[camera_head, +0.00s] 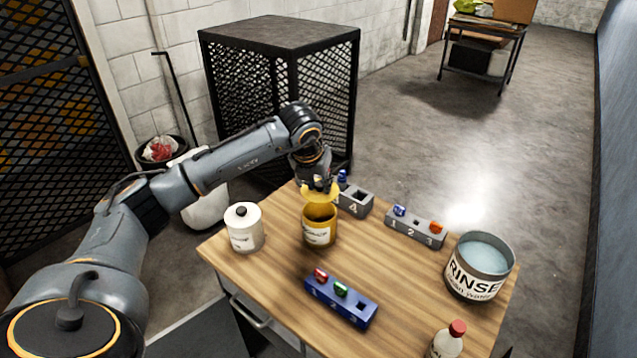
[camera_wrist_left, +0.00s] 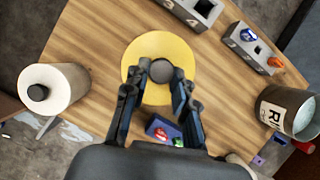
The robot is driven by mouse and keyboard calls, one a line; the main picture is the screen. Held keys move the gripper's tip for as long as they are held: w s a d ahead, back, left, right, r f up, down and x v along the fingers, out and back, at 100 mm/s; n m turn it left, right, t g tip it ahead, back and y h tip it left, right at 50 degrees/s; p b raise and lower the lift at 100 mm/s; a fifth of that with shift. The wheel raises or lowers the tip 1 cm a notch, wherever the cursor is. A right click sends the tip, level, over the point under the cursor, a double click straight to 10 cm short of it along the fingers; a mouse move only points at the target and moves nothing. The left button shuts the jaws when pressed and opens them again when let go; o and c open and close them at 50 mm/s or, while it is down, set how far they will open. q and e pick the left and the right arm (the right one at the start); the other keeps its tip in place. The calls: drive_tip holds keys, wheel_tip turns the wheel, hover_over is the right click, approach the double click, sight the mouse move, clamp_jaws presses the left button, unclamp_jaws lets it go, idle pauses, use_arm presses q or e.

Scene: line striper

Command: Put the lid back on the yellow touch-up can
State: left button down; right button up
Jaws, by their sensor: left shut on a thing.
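The yellow touch-up can (camera_head: 319,234) stands upright on the wooden table, its open mouth partly showing. My left gripper (camera_head: 317,183) is above the can and shut on the knob of the yellow lid (camera_head: 322,195). The lid is held over the can's far side, apart from the rim and seemingly a little tilted. In the left wrist view, the fingers (camera_wrist_left: 161,76) close around the dark knob in the middle of the round yellow lid (camera_wrist_left: 161,48). There the lid hides the can. My right gripper is not in view.
A white can (camera_head: 245,235) with a black knob stands left of the yellow can. A blue block (camera_head: 340,303) lies in front, grey blocks (camera_head: 356,202) (camera_head: 415,232) behind and right. A rinse bucket (camera_head: 474,276) and red-capped bottle (camera_head: 447,343) stand at right.

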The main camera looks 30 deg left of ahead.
sight(316, 196)
use_arm(q)
drive_tip(key=shift+f+b, duration=0.35)
drive_tip(key=shift+f, duration=0.5)
wheel_tip(316, 196, down, 3)
drive_tip(key=shift+f+b, duration=0.2)
drive_tip(key=shift+b, duration=0.95)
drive_tip(key=shift+f, duration=0.35)
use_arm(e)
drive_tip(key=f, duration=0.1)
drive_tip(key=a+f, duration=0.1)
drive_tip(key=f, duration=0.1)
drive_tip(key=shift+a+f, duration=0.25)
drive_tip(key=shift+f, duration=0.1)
use_arm(q)
drive_tip(key=shift+b, duration=0.3)
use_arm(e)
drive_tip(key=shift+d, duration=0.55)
use_arm(q)
drive_tip(key=shift+r+b, duration=0.1)
drive_tip(key=shift+b, duration=0.2)
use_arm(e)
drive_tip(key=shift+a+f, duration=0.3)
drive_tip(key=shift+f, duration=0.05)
use_arm(q)
drive_tip(key=shift+f+b, duration=0.2)
drive_tip(key=shift+b, duration=0.3)
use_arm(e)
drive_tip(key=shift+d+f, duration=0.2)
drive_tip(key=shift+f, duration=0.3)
